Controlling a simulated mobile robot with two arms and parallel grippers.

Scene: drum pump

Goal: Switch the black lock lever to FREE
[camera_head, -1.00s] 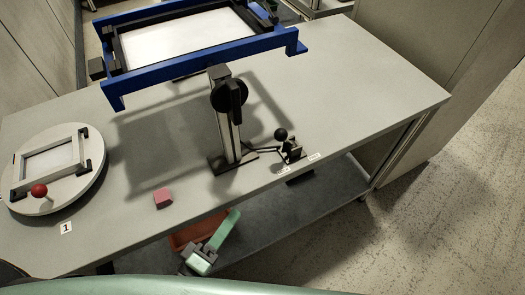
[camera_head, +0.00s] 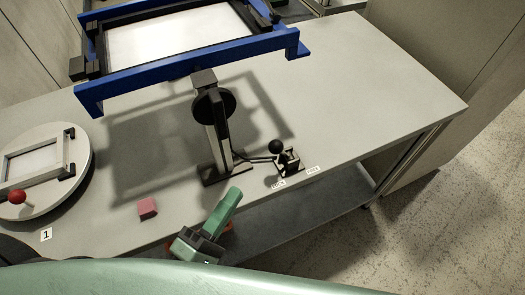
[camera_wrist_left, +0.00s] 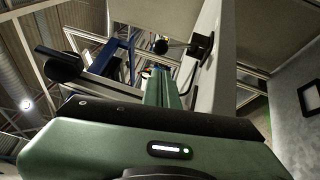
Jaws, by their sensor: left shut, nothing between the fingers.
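The black lock lever with a ball knob (camera_head: 275,146) stands on a small black bracket (camera_head: 290,162) at the table's front edge, right of the post. Two small white labels (camera_head: 278,184) lie beside it, too small to read. My left gripper (camera_head: 235,194) has green fingers, is shut and empty, and points up near the front edge, below and left of the lever, apart from it. In the left wrist view the shut fingers (camera_wrist_left: 160,84) show below the lever knob (camera_wrist_left: 160,46) and the bracket (camera_wrist_left: 201,45). My right gripper is not in view.
A pink block (camera_head: 148,208) and a round turntable (camera_head: 75,180) with a red knob (camera_head: 17,197) are left. A shelf (camera_head: 330,195) is below.

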